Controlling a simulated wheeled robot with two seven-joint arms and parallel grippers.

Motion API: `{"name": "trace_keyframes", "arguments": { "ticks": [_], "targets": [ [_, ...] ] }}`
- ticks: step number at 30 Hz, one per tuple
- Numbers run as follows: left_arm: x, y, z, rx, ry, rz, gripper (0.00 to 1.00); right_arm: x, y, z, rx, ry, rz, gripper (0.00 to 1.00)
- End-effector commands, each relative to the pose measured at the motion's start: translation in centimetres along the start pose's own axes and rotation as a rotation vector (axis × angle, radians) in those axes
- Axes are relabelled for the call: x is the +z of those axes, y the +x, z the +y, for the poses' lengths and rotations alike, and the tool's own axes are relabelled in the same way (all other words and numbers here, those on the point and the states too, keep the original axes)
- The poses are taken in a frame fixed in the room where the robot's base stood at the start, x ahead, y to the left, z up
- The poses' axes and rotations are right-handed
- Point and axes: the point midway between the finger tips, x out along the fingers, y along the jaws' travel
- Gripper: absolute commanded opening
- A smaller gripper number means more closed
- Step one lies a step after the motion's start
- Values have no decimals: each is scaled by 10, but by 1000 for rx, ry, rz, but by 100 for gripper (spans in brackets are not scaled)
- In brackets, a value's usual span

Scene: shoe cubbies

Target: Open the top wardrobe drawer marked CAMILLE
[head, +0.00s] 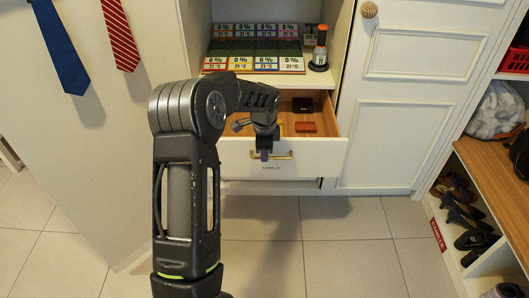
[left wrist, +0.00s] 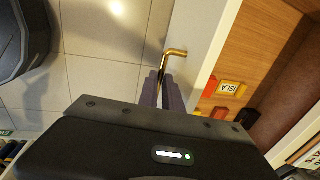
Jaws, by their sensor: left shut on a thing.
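The top wardrobe drawer (head: 318,158), with a white front lettered CAMILLE, stands pulled out from the wardrobe, its wooden inside showing. Its brass bar handle (head: 284,155) also shows in the left wrist view (left wrist: 177,52). My left gripper (head: 264,156) is at the drawer front, shut on this handle; its dark fingers show in the left wrist view (left wrist: 165,88). The gripper and wrist hide part of the handle and the drawer's left inside. My right gripper is in neither view.
A dark wallet-like item (head: 303,104) and a red item (head: 305,127) lie in the drawer. A yellow ISLA tag (left wrist: 231,88) lies there too. A shelf (head: 291,66) with display cards is above. A closed door (head: 420,100) is right; tiled floor (head: 345,250) in front is clear.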

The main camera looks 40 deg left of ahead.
Motion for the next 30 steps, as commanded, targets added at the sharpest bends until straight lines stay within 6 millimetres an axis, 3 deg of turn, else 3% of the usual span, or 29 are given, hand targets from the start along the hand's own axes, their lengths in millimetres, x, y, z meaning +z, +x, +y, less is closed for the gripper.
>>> {"name": "trace_keyframes", "arguments": {
  "ticks": [9,10,17,26,30],
  "targets": [
    [0,0,-1,-2,0,0,0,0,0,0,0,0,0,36],
    [0,0,-1,-2,0,0,11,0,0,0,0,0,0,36],
    [0,0,0,-1,0,0,30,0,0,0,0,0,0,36],
    [0,-2,0,-1,0,1,31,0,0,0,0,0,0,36],
    [-1,-14,-1,-3,0,1,31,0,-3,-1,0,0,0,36]
  ]
}}
